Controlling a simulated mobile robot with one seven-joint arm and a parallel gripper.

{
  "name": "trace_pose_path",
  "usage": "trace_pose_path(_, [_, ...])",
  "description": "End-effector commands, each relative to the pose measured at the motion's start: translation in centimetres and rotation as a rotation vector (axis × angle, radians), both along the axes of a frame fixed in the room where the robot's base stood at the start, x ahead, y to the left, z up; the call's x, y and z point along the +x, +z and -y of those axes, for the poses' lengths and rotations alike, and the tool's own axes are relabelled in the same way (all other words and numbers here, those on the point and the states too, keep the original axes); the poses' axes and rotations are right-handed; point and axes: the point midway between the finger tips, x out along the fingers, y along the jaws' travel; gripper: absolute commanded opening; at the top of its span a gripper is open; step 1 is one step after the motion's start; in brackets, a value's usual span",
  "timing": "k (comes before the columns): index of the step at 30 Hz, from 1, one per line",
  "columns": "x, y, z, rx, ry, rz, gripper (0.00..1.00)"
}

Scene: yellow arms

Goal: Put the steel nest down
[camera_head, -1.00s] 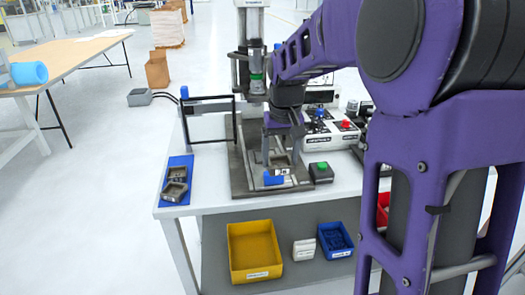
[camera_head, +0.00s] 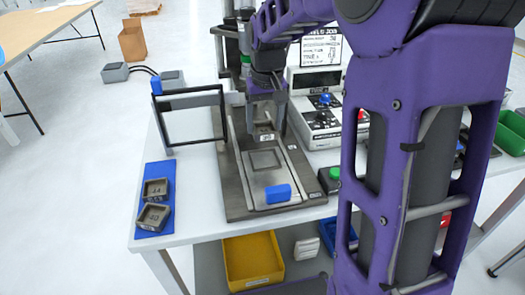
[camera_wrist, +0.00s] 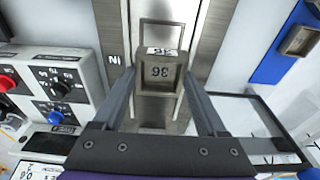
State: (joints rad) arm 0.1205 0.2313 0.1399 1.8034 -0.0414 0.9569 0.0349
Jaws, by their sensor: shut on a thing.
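A grey steel nest marked 36 (camera_wrist: 158,72) sits between the two fingers of my gripper (camera_wrist: 158,78) in the wrist view. My gripper is shut on it. In the head view my gripper (camera_head: 267,122) is over the rear part of the dark press base (camera_head: 240,200), near the column. The nest's pale label shows low between the fingers; whether the nest touches the base is unclear. A square outline (camera_head: 264,160) lies on the bare track in front of it. A blue block (camera_head: 278,194) is at the track's front end.
Two other nests (camera_head: 155,189) lie on a blue mat (camera_head: 150,233) at the left. A black frame (camera_head: 196,118) stands left of the base. A control box (camera_head: 318,118) and green button box (camera_head: 330,179) are at the right. A yellow bin (camera_head: 252,262) is below.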

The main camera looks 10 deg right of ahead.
Motion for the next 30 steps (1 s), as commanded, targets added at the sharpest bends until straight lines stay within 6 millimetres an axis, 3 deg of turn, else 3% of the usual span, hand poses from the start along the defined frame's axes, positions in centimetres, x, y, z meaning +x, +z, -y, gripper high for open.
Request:
trace_pose_path(3, [-0.1, -2.3, 0.0, 0.000, 0.000, -0.004, 0.00])
trace_pose_path(8, [0.0, -3.7, 0.0, 0.000, 0.000, -0.002, 0.00])
trace_pose_path(16, [0.0, -7.8, 0.0, 0.000, 0.001, -0.003, 0.00])
trace_pose_path(30, [0.0, -8.8, 0.0, 0.000, 0.000, -0.001, 0.00])
